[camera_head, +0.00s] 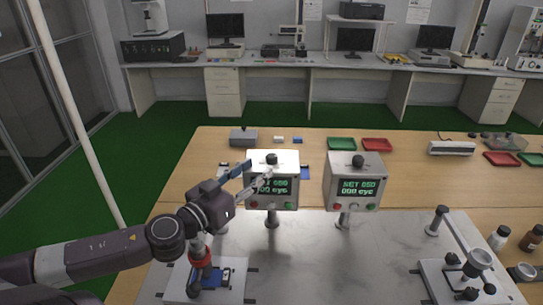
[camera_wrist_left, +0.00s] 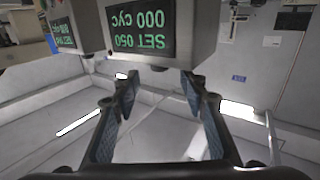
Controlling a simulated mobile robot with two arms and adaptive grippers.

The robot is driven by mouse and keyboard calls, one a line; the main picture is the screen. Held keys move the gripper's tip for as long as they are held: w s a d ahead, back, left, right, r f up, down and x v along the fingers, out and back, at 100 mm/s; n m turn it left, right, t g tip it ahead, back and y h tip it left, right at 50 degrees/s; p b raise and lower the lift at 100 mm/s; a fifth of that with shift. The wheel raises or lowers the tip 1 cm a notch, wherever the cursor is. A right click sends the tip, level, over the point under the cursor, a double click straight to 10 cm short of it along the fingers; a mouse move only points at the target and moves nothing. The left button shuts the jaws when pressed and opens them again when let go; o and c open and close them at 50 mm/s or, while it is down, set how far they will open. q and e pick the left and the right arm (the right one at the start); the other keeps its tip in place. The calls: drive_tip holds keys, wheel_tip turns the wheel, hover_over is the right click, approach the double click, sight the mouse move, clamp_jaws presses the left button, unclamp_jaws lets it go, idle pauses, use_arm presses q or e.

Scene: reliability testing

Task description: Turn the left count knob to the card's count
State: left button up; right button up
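The left counter box (camera_head: 287,205) stands on a post, with a black count knob (camera_head: 272,159) on top. Its green display (camera_head: 283,185) is partly covered by my gripper in the head view. In the left wrist view the box is upside down and its display (camera_wrist_left: 140,28) reads SET 050, 000 CYC. I cannot make out a card with a count. My right gripper is not in view.
A similar right counter box (camera_head: 354,182) stands beside it, also showing SET 050. A fixture with a blue plate (camera_head: 225,278) lies below my left arm. A lever fixture (camera_head: 440,268) is at the lower right. Green (camera_head: 342,144) and red (camera_head: 377,145) trays lie behind.

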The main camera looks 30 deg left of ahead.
sight(268, 158)
use_arm(q)
drive_tip(key=shift+w+d+r, duration=0.2)
drive_tip(key=shift+w+r, duration=0.05)
drive_tip(key=shift+w, duration=0.5)
drive_tip(key=shift+w+a+f+p, duration=0.15)
drive_tip(key=shift+w+p, duration=0.15)
drive_tip(key=shift+w, duration=1.7)
drive_tip(key=shift+w+p, duration=0.55)
drive_tip(key=shift+w, duration=0.45)
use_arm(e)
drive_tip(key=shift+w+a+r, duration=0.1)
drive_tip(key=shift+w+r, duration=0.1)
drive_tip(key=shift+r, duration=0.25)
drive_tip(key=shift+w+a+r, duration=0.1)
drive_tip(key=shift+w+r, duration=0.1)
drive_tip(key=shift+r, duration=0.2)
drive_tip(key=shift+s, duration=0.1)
use_arm(q)
drive_tip(key=shift+c, duration=0.5)
clamp_jaws()
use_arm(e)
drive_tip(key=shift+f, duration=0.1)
